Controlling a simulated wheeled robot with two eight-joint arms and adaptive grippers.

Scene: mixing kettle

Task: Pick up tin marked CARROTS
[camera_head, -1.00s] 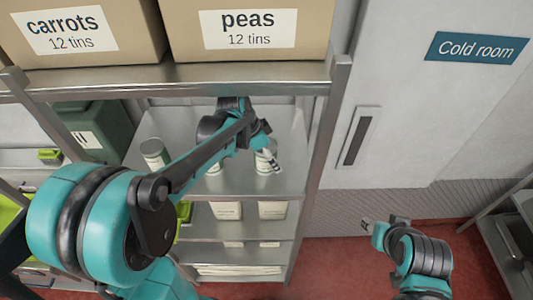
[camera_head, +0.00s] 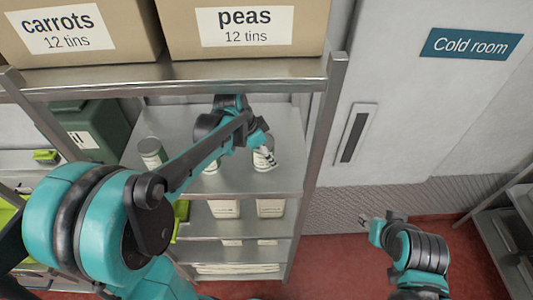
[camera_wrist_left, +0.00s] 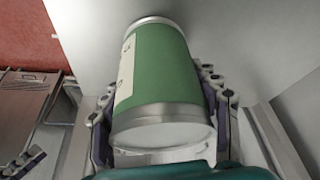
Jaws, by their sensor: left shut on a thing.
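A tin with a green body and a pale label (camera_wrist_left: 160,70) fills the middle of the left wrist view. Its label is turned to the side and I cannot read it. My left gripper (camera_wrist_left: 160,100) has one finger on each side of this tin and is shut on it. In the head view the left gripper (camera_head: 262,147) is over the shelf, with the pale-labelled tin (camera_head: 264,161) at its fingers. Another tin (camera_head: 151,151) stands further left on the same shelf. A further tin (camera_head: 211,166) is partly hidden by my left arm. My right gripper (camera_head: 372,229) is empty-looking, low over the red floor.
A metal rack (camera_head: 315,170) holds the shelf; its right post and upper shelf edge are close to my left arm. Boxes marked carrots (camera_head: 80,30) and peas (camera_head: 245,30) stand above. A dark green bin (camera_head: 90,130) is at the left. A cold room door (camera_head: 420,110) is at the right.

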